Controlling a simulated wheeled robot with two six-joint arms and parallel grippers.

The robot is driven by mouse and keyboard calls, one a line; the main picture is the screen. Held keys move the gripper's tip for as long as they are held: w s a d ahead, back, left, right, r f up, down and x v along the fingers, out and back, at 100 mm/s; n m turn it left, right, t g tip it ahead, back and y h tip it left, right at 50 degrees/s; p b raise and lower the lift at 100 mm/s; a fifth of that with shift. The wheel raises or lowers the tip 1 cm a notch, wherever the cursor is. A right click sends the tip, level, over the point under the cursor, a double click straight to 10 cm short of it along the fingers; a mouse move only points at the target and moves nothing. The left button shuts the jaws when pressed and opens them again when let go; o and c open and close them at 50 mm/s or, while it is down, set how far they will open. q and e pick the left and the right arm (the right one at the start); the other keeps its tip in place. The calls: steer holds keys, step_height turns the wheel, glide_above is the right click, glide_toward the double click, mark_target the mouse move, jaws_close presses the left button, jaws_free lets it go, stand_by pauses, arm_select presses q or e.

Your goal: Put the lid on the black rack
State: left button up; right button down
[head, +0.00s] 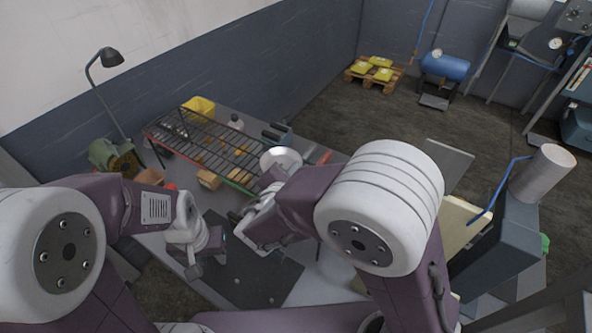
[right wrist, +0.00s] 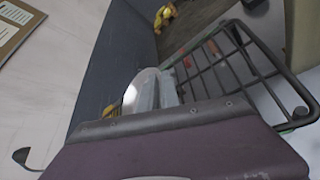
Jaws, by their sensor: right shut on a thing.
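The black rack (head: 215,140) is a wire grid standing on the workbench; part of it also shows at the right of the right wrist view (right wrist: 232,68). The lid (head: 281,157) is a pale, shiny disc at the rack's right end, tilted up in the right wrist view (right wrist: 131,97). My right gripper (right wrist: 168,90) is shut on the lid, close beside the rack; whether the lid touches the rack is unclear. My arm hides most of this gripper in the head view. My left gripper (head: 206,257) hangs over the dark mat, away from the rack; its fingers are unclear.
Small brown boxes (head: 208,179) and a yellow bin (head: 199,106) are around the rack. A lamp (head: 111,57) and a green machine (head: 112,157) stand at the left. The dark mat (head: 262,278) in front looks mostly clear.

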steer(key=shift+f+b, duration=0.4)
steer(key=shift+b, duration=0.1)
stand_by(0.3)
steer(key=c, duration=1.5)
jaws_free()
steer(key=b+v, duration=0.1)
steer(key=v, duration=0.8)
steer(key=shift+s, duration=0.1)
